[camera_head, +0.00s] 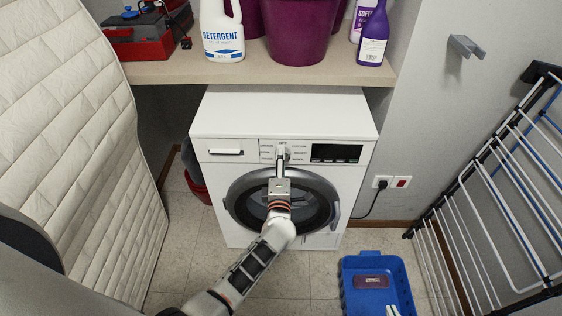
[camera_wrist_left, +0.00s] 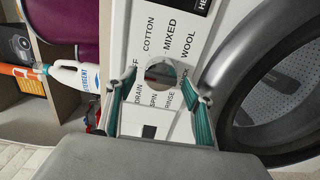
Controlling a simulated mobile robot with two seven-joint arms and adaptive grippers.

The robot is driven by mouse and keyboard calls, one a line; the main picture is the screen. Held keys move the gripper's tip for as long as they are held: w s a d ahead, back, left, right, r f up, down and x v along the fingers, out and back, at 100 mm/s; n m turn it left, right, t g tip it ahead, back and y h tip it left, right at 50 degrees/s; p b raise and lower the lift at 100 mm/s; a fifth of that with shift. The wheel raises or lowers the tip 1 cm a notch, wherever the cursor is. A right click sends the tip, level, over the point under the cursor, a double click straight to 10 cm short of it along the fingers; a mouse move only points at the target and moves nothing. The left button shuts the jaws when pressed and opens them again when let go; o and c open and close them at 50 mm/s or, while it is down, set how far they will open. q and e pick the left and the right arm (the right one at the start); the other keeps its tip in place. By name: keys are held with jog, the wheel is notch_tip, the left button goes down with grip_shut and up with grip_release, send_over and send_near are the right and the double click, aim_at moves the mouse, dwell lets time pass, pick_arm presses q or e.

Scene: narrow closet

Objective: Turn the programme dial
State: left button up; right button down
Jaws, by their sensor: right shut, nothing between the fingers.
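The programme dial (camera_wrist_left: 160,72) is a round, shiny knob on the washing machine (camera_head: 215,128)'s white panel. Printed words such as COTTON, MIXED, WOOL, RINSE, SPIN and DRAIN surround it. My left gripper (camera_head: 282,154) reaches the panel from the front and largely hides the dial in the head view. In the left wrist view, my left gripper (camera_wrist_left: 162,92) is open, with one teal-padded finger on each side of the dial and visible gaps between. Only pale tips of what looks like my right gripper (camera_head: 391,311) show at the bottom edge, shut and empty, away from the machine.
A shelf (camera_head: 190,72) above the machine holds a detergent bottle (camera_head: 222,32), a purple tub (camera_head: 298,30) and a red toolbox (camera_head: 140,35). A blue basket (camera_head: 348,285) stands on the floor. A drying rack (camera_head: 500,190) is at right, a quilted mattress (camera_head: 75,130) at left.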

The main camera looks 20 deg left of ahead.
pick_arm(q)
jog(key=v, duration=0.7)
jog(key=shift+s, duration=0.3)
jog(key=shift+d, duration=0.1)
dwell(0.3)
jog(key=s+a+f+m+g+h, duration=0.1)
jog(key=s+f+m+g+h, duration=0.2)
jog(key=s+m, duration=0.9)
jog(key=s+a+f+m+g+h, duration=0.1)
jog(key=s+f+m+g+h, duration=0.2)
jog(key=s+f+m, duration=0.6)
jog(key=s+m+h, duration=0.1)
jog(key=s+m, duration=0.3)
jog(key=shift+m+g+h, duration=0.3)
jog(key=shift+h, duration=0.1)
